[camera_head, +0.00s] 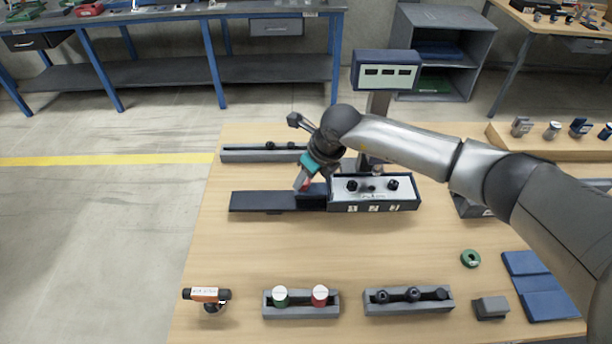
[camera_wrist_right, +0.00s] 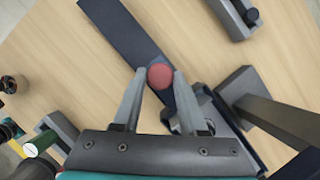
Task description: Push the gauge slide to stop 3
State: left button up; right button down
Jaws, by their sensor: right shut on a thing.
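My right gripper (camera_head: 302,184) is shut on the red knob (camera_wrist_right: 160,76) of the gauge slide. In the right wrist view the knob sits between the two fingertips. In the head view the dark slide block (camera_head: 310,199) is at the left end of the gauge housing (camera_head: 374,206), partly covered by my gripper. A dark flat rail (camera_head: 258,201) runs out to the left of the housing. The housing has a light top with black knobs and labels 1, 2 and 3 on its front. My left gripper is not in view.
A grey rack (camera_head: 255,154) lies behind the rail. A display (camera_head: 386,71) stands on a post behind the housing. Along the front are an orange-black tool (camera_head: 207,296), a rack with green and red pieces (camera_head: 301,312) and another grey rack (camera_head: 408,307). The wood between is clear.

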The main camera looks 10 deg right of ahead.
dwell(0.8)
jog(key=a+b, duration=0.1)
jog(key=a, duration=0.1)
jog(key=w+a+b, duration=0.1)
jog(key=a, duration=0.2)
jog(key=shift+c, duration=2.3)
grip_release()
jog(key=shift+d, duration=0.1)
jog(key=v, duration=1.5)
jog(key=shift+s+r, duration=0.1)
jog(key=shift+s, duration=0.05)
